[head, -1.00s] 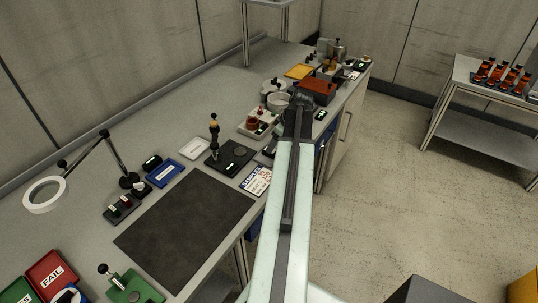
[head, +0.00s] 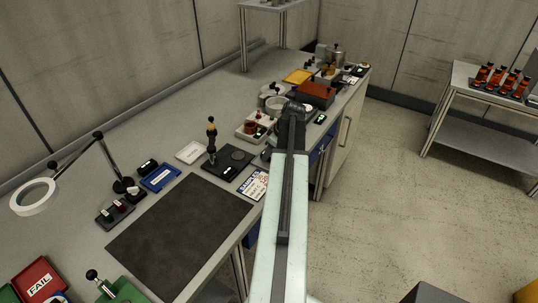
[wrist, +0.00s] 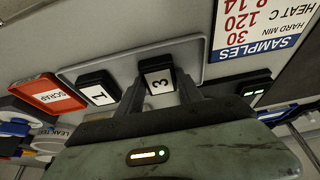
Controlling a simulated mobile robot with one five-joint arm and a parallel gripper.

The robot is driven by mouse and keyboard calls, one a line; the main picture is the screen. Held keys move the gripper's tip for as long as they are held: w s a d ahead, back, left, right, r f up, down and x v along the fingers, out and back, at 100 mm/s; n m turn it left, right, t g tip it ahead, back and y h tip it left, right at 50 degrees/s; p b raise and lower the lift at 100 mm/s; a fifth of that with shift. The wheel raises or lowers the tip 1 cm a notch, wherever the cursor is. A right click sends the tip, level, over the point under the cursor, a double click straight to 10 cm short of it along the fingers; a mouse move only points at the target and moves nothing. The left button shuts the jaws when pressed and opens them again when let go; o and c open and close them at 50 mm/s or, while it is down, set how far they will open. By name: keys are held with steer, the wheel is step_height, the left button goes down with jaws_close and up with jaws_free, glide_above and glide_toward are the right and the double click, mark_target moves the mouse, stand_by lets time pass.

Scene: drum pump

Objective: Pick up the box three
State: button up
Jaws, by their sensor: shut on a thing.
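Box three (wrist: 157,84) is a small black box with a white label reading 3, upside down in the wrist view. My gripper (wrist: 160,92) is shut on it, with one dark finger at each side. It is over a grey tray (wrist: 210,68); I cannot tell if it touches the tray. Box one (wrist: 97,92), a similar black box labelled 1, sits to its left on the tray. In the head view my gripper (head: 292,112) is over the bench's right side, and the arm hides box three there.
A red SCRAP bin (wrist: 46,93) lies left of the tray. A SAMPLES card (wrist: 262,25) and a small black device with green lights (wrist: 250,91) are on the right. In the head view a black stand (head: 213,150) and a dark mat (head: 180,225) are nearer on the bench.

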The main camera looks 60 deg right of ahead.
steer(key=shift+r+p, duration=0.55)
steer(key=shift+r, duration=0.05)
step_height(320, 180, up, 3)
steer(key=p, duration=0.3)
steer(key=shift+r, duration=0.15)
steer(key=s+r+p, duration=0.1)
steer(key=s+p, duration=0.1)
steer(key=s, duration=0.6)
steer(key=s+r+p, duration=0.2)
steer(key=s, duration=0.6)
steer(key=shift+a+r, duration=0.15)
steer(key=shift+r, duration=0.15)
